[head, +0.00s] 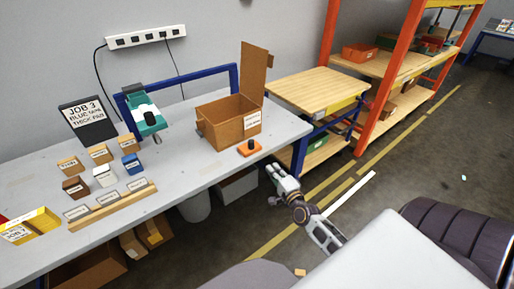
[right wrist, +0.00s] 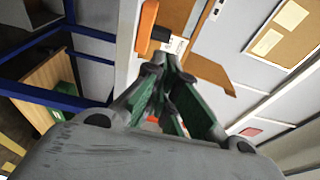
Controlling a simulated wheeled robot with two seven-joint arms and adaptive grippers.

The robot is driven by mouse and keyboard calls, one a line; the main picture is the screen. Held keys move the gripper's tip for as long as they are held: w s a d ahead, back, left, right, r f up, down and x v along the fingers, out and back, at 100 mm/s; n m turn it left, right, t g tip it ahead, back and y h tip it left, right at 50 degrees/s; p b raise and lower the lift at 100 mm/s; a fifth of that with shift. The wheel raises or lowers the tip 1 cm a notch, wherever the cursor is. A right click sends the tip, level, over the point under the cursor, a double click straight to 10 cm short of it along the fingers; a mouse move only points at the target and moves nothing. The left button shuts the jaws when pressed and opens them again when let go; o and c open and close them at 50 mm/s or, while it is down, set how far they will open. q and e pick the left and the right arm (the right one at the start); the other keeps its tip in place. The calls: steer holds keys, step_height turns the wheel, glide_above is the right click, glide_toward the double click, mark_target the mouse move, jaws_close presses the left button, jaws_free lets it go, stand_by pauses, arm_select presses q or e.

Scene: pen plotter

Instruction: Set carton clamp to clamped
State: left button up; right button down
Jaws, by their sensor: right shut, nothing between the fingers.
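An orange block with a black knob, which looks like the carton clamp (head: 249,148), sits near the front edge of the grey table, just in front of the open cardboard carton (head: 226,121). The carton has one flap standing up and a white label. My right gripper (head: 274,172) is shut and empty, off the table's front edge, to the lower right of the clamp and apart from it. In the right wrist view the orange clamp (right wrist: 148,26) and its dark knob show beyond the closed fingers (right wrist: 170,75). My left gripper is out of view.
A teal plotter head (head: 147,114) hangs on a blue frame (head: 190,76). Several small labelled blocks and a wooden rack (head: 112,205) lie on the left of the table. A wooden-topped bench (head: 318,88) stands to the right. Open floor lies in front.

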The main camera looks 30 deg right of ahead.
glide_toward(258, 149)
steer(key=shift+w+r, duration=0.85)
steer(key=shift+r, duration=0.7)
steer(key=w, duration=0.5)
steer(key=shift+a, duration=0.2)
steer(key=shift+w, duration=0.15)
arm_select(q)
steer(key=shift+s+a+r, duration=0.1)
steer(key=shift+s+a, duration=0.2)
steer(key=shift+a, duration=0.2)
